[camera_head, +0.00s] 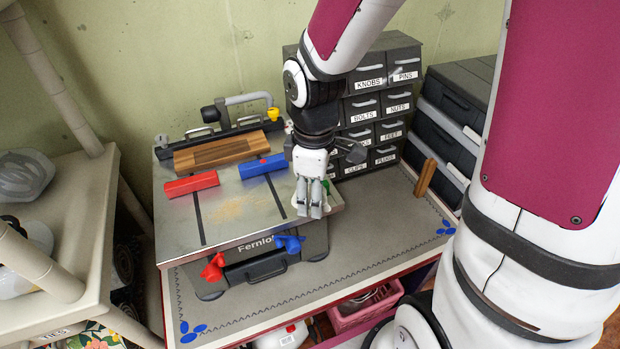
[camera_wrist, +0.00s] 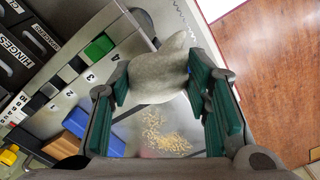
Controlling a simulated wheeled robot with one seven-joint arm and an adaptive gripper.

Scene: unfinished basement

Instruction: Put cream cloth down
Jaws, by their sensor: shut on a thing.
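My gripper (camera_head: 315,207) hangs over the right part of the grey bench machine (camera_head: 222,235). In the wrist view its green-padded fingers (camera_wrist: 162,88) are shut on the cream cloth (camera_wrist: 160,72), which looks greyish and bunched between and beyond the fingertips. Whether the cloth touches the machine's top is unclear.
Pale sawdust (camera_wrist: 165,135) lies on the machine's top, near a red block (camera_head: 191,185) and a blue block (camera_head: 262,166). A labelled drawer cabinet (camera_head: 375,105) stands behind. The grey mat (camera_head: 375,235) is mostly clear right of the machine, with a wooden piece (camera_head: 425,178) standing there.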

